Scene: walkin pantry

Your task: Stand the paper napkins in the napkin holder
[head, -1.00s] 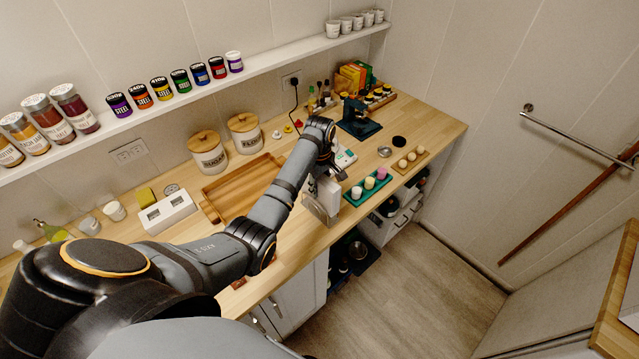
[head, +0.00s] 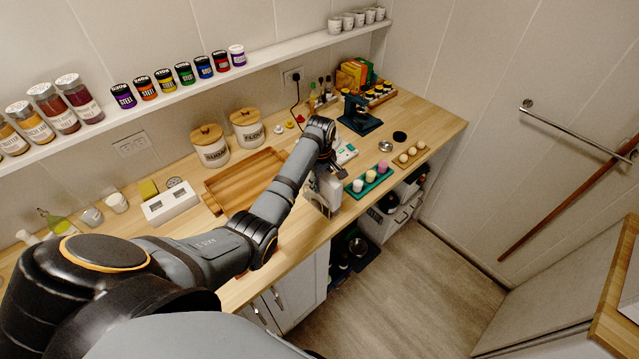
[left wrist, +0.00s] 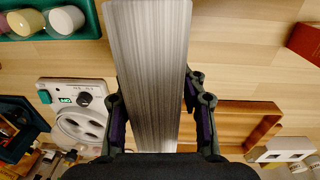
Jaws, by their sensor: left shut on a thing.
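My left gripper (head: 326,170) is over the front part of the counter, beside the green tray. In the left wrist view its fingers (left wrist: 160,125) are on both sides of a pale, finely striped stack, the paper napkins (left wrist: 147,65), and are shut on it. In the head view the white napkins (head: 331,190) stand upright under the gripper. My right gripper is not in view.
A green tray (head: 356,192) with several coloured cups stands close to the right. A wooden tray (head: 222,195) lies to the left on the counter (head: 290,240). A white device with a round dial (left wrist: 85,125) is behind. The front edge is near.

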